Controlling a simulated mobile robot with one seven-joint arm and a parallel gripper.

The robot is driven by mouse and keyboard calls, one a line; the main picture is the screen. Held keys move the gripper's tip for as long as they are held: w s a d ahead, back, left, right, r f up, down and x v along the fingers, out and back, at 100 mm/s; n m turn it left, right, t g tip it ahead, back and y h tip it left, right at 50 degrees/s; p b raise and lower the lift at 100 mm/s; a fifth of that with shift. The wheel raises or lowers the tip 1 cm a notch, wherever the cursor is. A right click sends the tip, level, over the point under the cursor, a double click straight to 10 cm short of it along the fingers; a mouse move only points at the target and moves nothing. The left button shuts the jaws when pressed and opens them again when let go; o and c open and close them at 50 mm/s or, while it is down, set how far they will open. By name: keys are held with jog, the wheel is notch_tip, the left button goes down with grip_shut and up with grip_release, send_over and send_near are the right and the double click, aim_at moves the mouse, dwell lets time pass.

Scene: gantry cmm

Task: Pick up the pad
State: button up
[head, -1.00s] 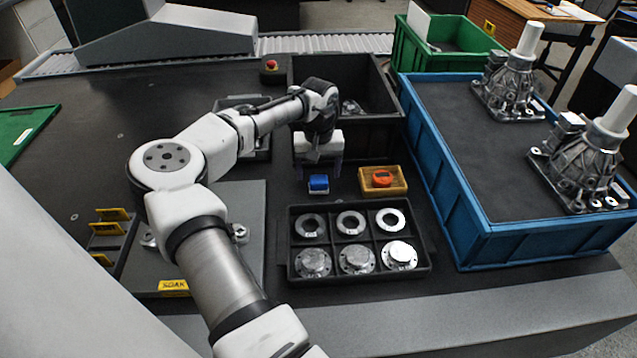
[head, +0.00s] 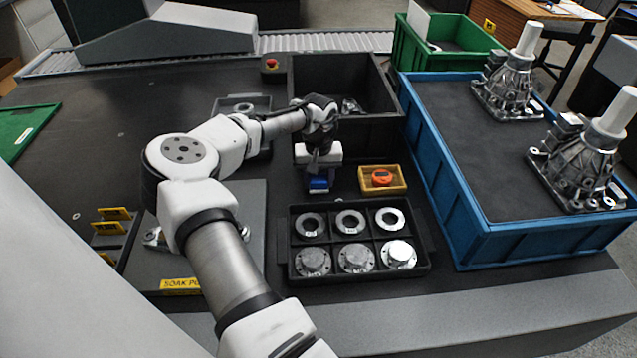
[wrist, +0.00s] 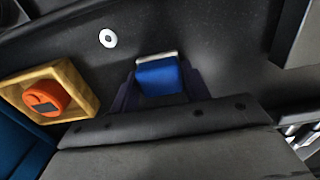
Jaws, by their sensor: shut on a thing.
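The pad is a small blue block (head: 318,184) on the dark table, just in front of the black bin. In the wrist view the blue pad (wrist: 158,76) shows a pale strip along its far edge and sits between the two dark fingers. My gripper (head: 318,186) points down over the pad and is shut on it. In the wrist view my gripper (wrist: 157,88) has a finger at each side of the pad. I cannot tell whether the pad's underside touches the table.
A wooden tray with an orange round device (head: 382,177) stands close to the right of the pad. A black six-compartment tray (head: 290,246) with metal rings and flanges lies in front. The black bin (head: 305,152) stands behind; a blue crate (head: 446,190) is at the right.

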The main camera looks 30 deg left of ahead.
aim_at(319, 178)
notch_tip(319, 178, up, 20)
jog(key=b, duration=0.2)
dwell(0.4)
